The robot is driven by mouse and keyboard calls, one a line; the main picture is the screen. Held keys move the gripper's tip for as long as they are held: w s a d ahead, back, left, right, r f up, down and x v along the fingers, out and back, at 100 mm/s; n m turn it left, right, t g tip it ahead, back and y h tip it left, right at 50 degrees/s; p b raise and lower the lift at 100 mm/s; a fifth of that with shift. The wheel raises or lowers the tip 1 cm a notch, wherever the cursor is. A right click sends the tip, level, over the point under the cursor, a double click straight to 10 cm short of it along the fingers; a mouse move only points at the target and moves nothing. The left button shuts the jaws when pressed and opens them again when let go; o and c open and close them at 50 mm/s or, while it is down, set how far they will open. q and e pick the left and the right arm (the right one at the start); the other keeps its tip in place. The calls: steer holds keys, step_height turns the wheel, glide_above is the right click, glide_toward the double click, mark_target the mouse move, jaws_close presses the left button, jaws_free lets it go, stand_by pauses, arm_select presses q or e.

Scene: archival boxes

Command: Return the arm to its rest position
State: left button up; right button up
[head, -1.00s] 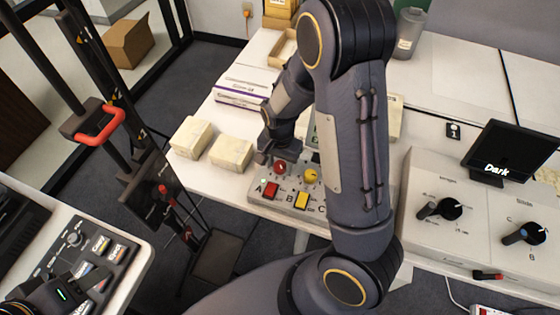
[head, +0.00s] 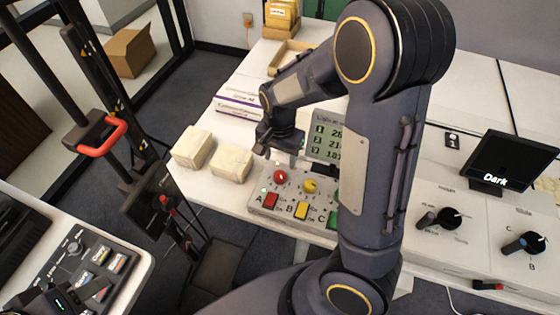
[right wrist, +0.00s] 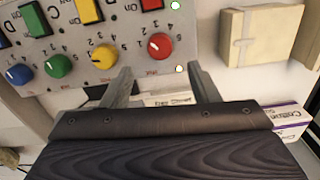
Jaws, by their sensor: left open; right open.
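My right arm (head: 375,150) rises across the middle of the head view and bends over to the left. Its gripper (head: 280,152) hangs behind the control box (head: 262,208), above the table. In the right wrist view the right gripper (right wrist: 159,72) has its two fingers apart with nothing between them. The box's red knob (right wrist: 161,46) and red button (right wrist: 152,5) show beyond the fingers, apart from them.
Two cream boxes (head: 193,147) stand left of the control box. A white-and-purple carton (head: 238,98) lies behind them. A display with numbers (head: 328,133) is partly behind my arm. Knob panels (head: 450,240) and a "Dark" screen (head: 510,160) stand at the right.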

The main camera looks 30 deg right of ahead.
stand_by(0.5)
steer(key=s+a+r+n+t+y, duration=0.2)
steer(key=s+r+n, duration=0.2)
steer(key=s+r, duration=0.2)
steer(key=s+a+r+n+t+y, duration=0.2)
steer(key=s+r+n+t, duration=0.1)
steer(key=s+r, duration=0.4)
steer(key=s+n, duration=0.1)
steer(key=s, duration=0.2)
steer(key=shift+s+r+n+t, duration=0.15)
steer(key=shift+n+t, duration=0.15)
steer(key=shift+n, duration=0.1)
steer(key=shift+s+a+n, duration=0.1)
steer(key=shift+s+n, duration=0.2)
steer(key=shift+s, duration=0.05)
steer(key=shift+c, duration=0.3)
